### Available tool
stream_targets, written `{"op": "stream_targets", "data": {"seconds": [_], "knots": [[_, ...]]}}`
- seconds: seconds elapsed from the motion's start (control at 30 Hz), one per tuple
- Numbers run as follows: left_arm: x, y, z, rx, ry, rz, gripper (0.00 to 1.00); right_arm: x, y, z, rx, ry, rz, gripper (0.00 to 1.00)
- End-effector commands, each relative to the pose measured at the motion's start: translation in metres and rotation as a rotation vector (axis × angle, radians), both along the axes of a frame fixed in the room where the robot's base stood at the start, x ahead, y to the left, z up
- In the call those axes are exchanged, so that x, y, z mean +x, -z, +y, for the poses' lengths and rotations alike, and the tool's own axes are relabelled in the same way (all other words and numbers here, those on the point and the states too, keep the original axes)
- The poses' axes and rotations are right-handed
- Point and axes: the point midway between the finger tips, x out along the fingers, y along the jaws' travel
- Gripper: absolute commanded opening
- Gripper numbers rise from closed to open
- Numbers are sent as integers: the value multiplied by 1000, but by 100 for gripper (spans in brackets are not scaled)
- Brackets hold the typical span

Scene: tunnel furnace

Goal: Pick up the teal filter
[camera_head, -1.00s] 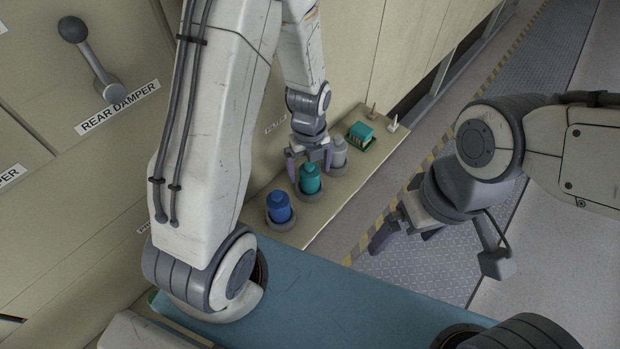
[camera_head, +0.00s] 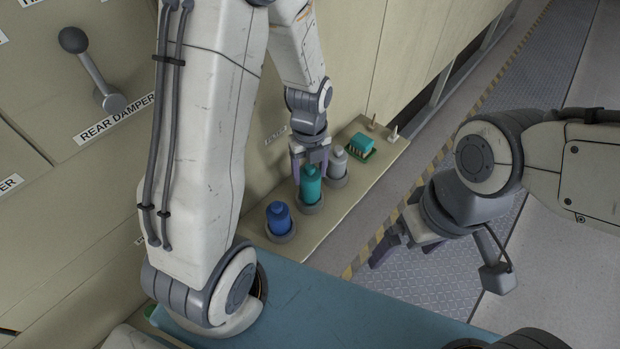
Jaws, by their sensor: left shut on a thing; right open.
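The teal filter (camera_head: 310,187) is an upright teal cylinder with a narrower top. It stands in or just above a grey ring holder on the beige shelf (camera_head: 330,218), between a blue filter and a grey one. My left gripper (camera_head: 311,172) comes from above and behind and is shut on the teal filter, with its fingers at the filter's sides. The filter's body hides part of the fingers. My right gripper (camera_head: 388,247) is open and empty, over the walkway to the right of the shelf.
A blue filter (camera_head: 279,218) stands in its ring to the left, close by. A grey filter (camera_head: 338,163) stands close on the right. A teal block on a green board (camera_head: 361,146) and small pegs (camera_head: 393,134) are further back. The panel wall (camera_head: 345,70) rises behind the shelf.

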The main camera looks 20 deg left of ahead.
Motion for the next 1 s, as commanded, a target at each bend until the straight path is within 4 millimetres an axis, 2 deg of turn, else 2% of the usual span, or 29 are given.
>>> {"op": "stream_targets", "data": {"seconds": [0.07, 0.3, 0.5, 0.7, 1.0], "knots": [[1, -13, -4, 0, 3, -7, 0, 0, 5, 0, 0, 0, 0, 100], [-7, -45, -62, -2, 9, -7, 0, 0, 15, 0, 0, -1, 0, 100], [-13, -67, -97, -1, 5, -4, 0, 0, 21, 0, 0, -1, 0, 100], [-16, -78, -114, -1, 2, -2, 0, 0, 23, 0, 0, -1, 0, 100], [-16, -80, -116, 0, -1, 0, 0, 0, 23, 0, 0, -1, 0, 100]]}}
